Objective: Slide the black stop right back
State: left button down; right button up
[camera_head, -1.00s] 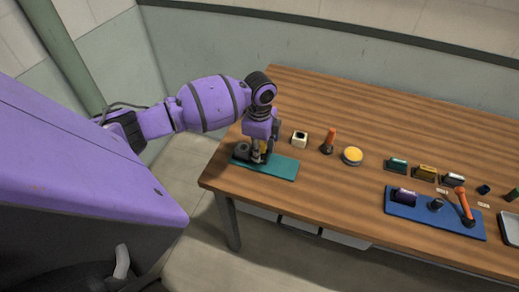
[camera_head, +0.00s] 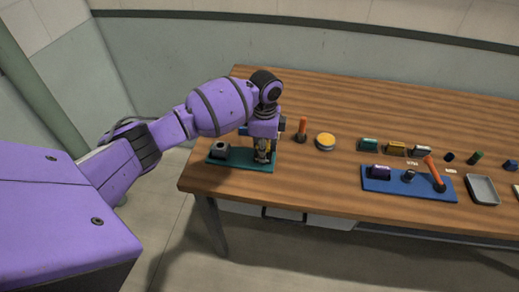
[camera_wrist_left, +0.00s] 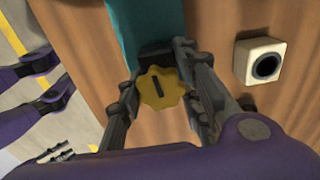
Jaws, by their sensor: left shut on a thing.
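The black stop (camera_wrist_left: 155,49) is a dark block on the teal base (camera_wrist_left: 148,17). A yellow scalloped knob (camera_wrist_left: 163,88) with a dark slot is at it, between my fingers. My left gripper (camera_wrist_left: 160,62) is shut on the black stop, with one finger on each side. In the head view, my left gripper (camera_head: 263,157) points down near the right end of the teal base (camera_head: 240,164) and hides most of the stop. What looks like my right gripper (camera_wrist_left: 58,153) shows small at the lower left of the wrist view; its opening is unclear.
A dark block with a hole (camera_head: 219,149) stands at the base's left end. A cream cube (camera_wrist_left: 261,62) with a dark hole is right of the gripper. An orange-handled tool (camera_head: 302,129), a yellow disc (camera_head: 325,141) and a blue board (camera_head: 405,190) are further right.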

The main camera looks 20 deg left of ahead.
pick_arm(q)
jog(key=c, duration=1.6)
grip_release()
jog(key=shift+d, duration=0.25)
jog(key=shift+c, duration=0.2)
jog(key=shift+o, duration=1.4)
jog(key=shift+w, duration=0.1)
jog(key=shift+o, duration=0.4)
pick_arm(e)
jog(key=shift+s+d+f, duration=0.1)
jog(key=shift+s+f, duration=0.35)
jog(key=shift+s, duration=0.15)
pick_arm(q)
jog(key=shift+a, duration=0.1)
notch_tip(320, 180, up, 12)
pick_arm(e)
jog(key=shift+w+r, duration=0.1)
jog(key=shift+r, duration=0.05)
